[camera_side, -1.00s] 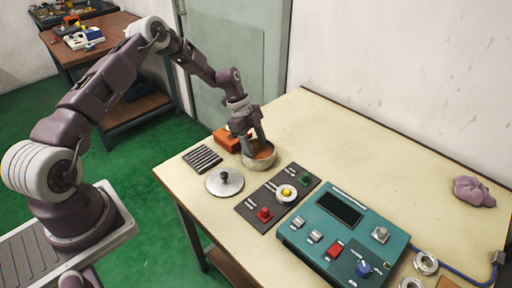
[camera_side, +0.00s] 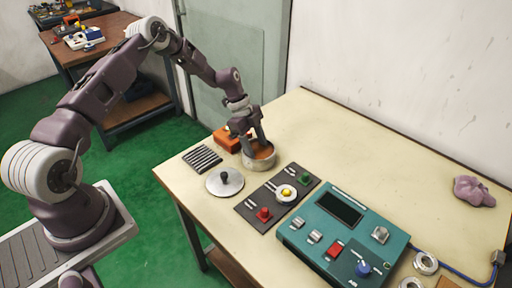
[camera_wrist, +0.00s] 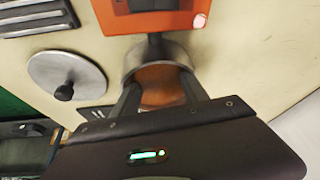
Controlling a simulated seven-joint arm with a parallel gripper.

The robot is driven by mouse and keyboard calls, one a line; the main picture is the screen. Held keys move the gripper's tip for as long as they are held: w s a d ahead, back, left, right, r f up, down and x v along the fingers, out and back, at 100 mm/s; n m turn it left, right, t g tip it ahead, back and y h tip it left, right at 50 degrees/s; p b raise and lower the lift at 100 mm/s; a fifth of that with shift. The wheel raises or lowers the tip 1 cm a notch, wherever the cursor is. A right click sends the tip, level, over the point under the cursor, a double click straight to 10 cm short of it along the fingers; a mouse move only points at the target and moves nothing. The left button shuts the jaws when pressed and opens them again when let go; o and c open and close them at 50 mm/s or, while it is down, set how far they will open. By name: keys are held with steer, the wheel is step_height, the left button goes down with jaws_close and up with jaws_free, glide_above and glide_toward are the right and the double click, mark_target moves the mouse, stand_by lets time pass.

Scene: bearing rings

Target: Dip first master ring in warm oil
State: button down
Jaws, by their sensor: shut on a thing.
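A round metal pot (camera_side: 258,164) of brown-orange oil (camera_side: 263,150) stands near the table's far left edge. It also shows in the wrist view (camera_wrist: 178,52), with the oil (camera_wrist: 158,86) between my fingers. My gripper (camera_side: 253,148) points down with its fingertips inside the pot; in the wrist view my gripper (camera_wrist: 160,95) has one finger at each side of the oil. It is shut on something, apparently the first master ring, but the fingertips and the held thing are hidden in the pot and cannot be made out.
An orange box (camera_side: 226,138) is behind the pot. A grey lid with a knob (camera_side: 224,182), a slatted rack (camera_side: 202,158) and a dark mat (camera_side: 250,212) with coloured pieces lie nearby. A teal device (camera_side: 310,258) and metal rings (camera_side: 426,263) are nearer.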

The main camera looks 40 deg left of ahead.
steer(key=shift+s+f, duration=0.45)
steer(key=shift+f, duration=0.05)
steer(key=shift+w+r, duration=0.15)
steer(key=shift+r, duration=1.45)
steer(key=shift+w+r, duration=0.15)
steer(key=shift+r, duration=1.45)
steer(key=shift+r, duration=0.15)
steer(key=shift+r, duration=0.85)
